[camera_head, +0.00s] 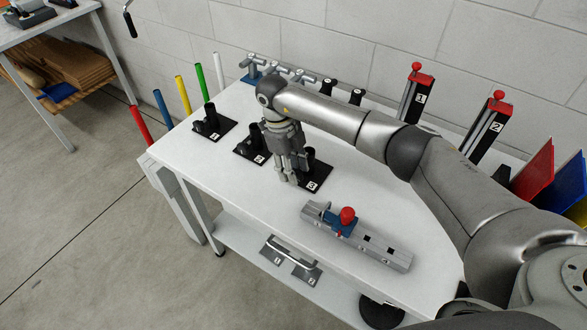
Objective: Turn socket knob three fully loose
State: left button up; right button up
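Socket three is a black plate (318,184) with a white "3" on the white table, with a dark upright holder (311,156) at its back. My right gripper (292,178) reaches down at the left side of this plate. Its fingers point downward and cover part of the plate. Knob three does not show clearly; it may be behind the fingers. I cannot tell whether the fingers touch or hold anything. Socket two (247,157) and socket one (217,134) stand farther left, each with a dark upright holder. My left gripper is not in view.
A grey rail (386,251) with a blue clamp and red knob (347,215) lies at the front of the table. Numbered red-topped clamps (416,97) stand at the back right. Coloured rods (161,108) line the left edge. Bare tabletop (232,184) lies front left.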

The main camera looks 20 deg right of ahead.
jog(key=v, duration=1.1)
jog(key=shift+r, duration=0.2)
